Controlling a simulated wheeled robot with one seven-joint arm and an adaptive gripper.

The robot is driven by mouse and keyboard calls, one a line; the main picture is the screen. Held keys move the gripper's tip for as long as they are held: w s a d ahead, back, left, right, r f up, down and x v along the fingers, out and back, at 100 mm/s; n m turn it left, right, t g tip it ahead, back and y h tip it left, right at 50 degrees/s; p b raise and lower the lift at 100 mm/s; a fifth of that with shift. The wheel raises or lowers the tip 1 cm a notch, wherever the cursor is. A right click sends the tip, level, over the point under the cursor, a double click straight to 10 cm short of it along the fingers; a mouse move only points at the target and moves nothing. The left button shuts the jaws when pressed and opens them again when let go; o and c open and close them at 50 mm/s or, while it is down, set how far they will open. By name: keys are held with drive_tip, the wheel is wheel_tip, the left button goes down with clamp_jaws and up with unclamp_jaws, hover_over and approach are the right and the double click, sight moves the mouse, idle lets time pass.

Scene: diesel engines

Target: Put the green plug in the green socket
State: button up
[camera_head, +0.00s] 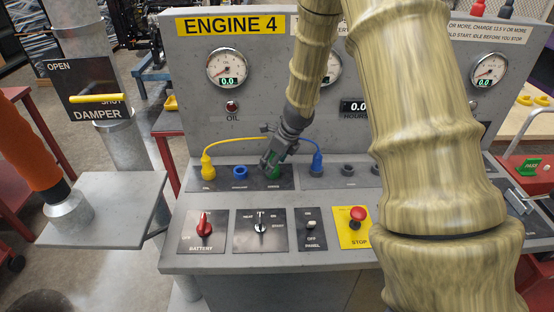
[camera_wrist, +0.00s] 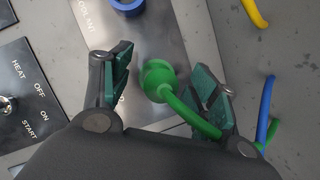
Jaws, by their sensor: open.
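The green plug (camera_wrist: 157,76) stands on the grey socket panel in the wrist view, its green cable (camera_wrist: 192,116) running to the lower right. My gripper (camera_wrist: 166,88) is open, with one finger on each side of the plug and visible gaps. In the head view my gripper (camera_head: 270,163) reaches down to the third position of the left socket panel, where green of the plug (camera_head: 274,172) shows beside the fingers. The green socket is not seen apart from the plug; it may be hidden beneath it. I cannot tell how deep the plug sits.
A yellow plug (camera_head: 207,166) stands at the panel's left, beside an empty blue socket (camera_head: 240,172). A blue plug (camera_head: 317,161) stands in the right panel (camera_head: 333,183). Their cables arch behind my gripper. Switches and a red stop button (camera_head: 357,214) lie on the console in front.

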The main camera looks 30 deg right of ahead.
drive_tip(key=shift+r, duration=0.1)
drive_tip(key=v, duration=1.1)
drive_tip(key=shift+r, duration=0.4)
drive_tip(key=shift+s, duration=0.15)
